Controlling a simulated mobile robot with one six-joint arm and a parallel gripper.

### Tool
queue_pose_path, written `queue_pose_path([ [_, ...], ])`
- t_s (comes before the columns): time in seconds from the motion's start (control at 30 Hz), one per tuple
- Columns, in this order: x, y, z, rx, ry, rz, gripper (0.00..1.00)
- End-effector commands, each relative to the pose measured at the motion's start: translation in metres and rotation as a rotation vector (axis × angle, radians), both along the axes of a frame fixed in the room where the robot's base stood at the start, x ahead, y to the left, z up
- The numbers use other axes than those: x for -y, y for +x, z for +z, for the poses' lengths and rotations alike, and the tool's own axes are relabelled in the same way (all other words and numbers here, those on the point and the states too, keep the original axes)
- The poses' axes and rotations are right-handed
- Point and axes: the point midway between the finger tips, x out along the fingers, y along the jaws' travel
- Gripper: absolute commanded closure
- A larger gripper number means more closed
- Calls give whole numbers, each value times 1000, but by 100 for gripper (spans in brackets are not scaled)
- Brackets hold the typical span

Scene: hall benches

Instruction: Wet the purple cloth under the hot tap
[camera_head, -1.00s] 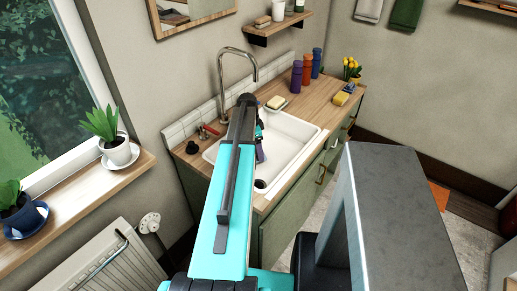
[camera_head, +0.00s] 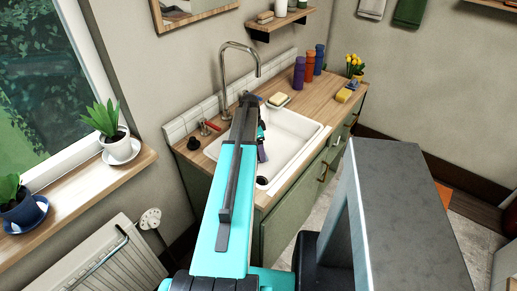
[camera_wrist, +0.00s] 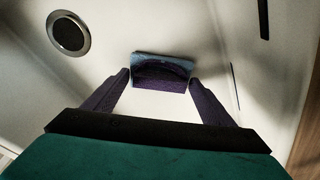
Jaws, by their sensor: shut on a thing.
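The purple cloth (camera_wrist: 160,83) is held between the two fingertips of my gripper (camera_wrist: 160,77), seen in the wrist view with a pale blue upper edge. In the head view the cloth (camera_head: 262,153) shows as a small purple patch over the white sink (camera_head: 297,140), partly hidden by my arm. My gripper is mostly hidden there too. The curved metal tap (camera_head: 224,75) stands behind the sink, with its spout close to the end of my arm. A red handle (camera_head: 211,125) is at its base. I see no running water.
A black knob (camera_head: 193,143) sits left of the tap. Soap in a dish (camera_head: 279,99), several coloured bottles (camera_head: 309,66) and a yellow sponge (camera_head: 344,95) stand on the wooden counter. The drain (camera_wrist: 68,33) shows in the sink. A windowsill with plants (camera_head: 107,128) is at left.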

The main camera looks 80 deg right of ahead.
Motion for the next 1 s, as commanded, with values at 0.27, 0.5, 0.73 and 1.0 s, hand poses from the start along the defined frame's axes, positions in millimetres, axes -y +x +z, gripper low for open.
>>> queue_pose_path([
  [0.27,0,0,-1,0,0,0,1],
  [0.5,0,0,-1,0,0,0,1],
  [0.73,0,1,3,0,-1,0,1],
  [1.0,-2,4,25,0,-2,0,1],
])
